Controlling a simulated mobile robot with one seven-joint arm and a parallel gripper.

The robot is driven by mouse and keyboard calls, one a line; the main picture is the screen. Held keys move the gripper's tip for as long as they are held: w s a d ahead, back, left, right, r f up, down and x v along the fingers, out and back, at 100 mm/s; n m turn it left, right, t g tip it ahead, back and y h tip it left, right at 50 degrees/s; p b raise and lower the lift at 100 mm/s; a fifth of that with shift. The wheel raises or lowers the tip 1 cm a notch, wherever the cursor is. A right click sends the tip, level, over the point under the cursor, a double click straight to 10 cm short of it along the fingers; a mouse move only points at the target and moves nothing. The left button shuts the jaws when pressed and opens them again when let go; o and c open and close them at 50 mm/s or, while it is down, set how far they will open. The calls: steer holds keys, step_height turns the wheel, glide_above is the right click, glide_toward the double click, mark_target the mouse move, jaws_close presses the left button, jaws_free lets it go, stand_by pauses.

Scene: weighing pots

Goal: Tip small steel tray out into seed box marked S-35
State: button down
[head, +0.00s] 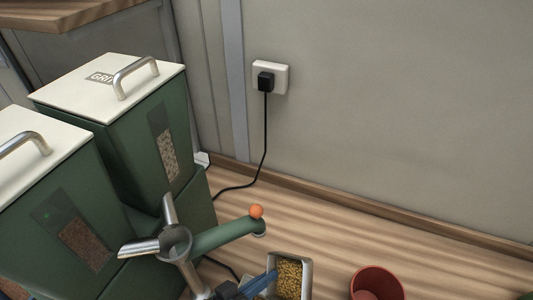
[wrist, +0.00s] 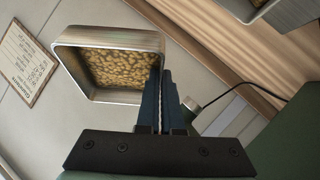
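The small steel tray (head: 307,275) holds yellow grain and is at the bottom of the head view. It also shows large in the wrist view (wrist: 108,38), with grain covering its floor. My gripper (wrist: 163,85) has its two blue fingers close together on one side wall of the tray. In the head view, the blue fingers (head: 259,284) are at the tray's left side. The tray looks held clear of the surface below. No seed box with a readable S-35 mark is in view.
Green bins with pale lids and metal handles stand at left, one marked GRIT (head: 103,77). A green arm with an orange knob (head: 256,211) rises just behind the tray. A red pot (head: 377,281) is at right. A printed card (wrist: 25,63) lies left in the wrist view.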

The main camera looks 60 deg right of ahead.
steer(key=shift+w+a+f+n+g+h+b, duration=0.4)
steer(key=shift+h+b, duration=1.15)
steer(key=shift+b, duration=1.1)
steer(key=shift+w+a+f+n+g+h+b, duration=0.15)
steer(key=shift+f+n+g+h+b, duration=0.4)
steer(key=shift+h+b, duration=1.6)
steer(key=shift+w+a+f+n+g+h+b, duration=0.15)
steer(key=shift+a+f+n+g+h+b, duration=0.45)
steer(key=shift+b, duration=2.55)
steer(key=shift+d+r+t+h, duration=0.1)
steer(key=shift+d+t+h, duration=0.15)
steer(key=shift+h, duration=0.15)
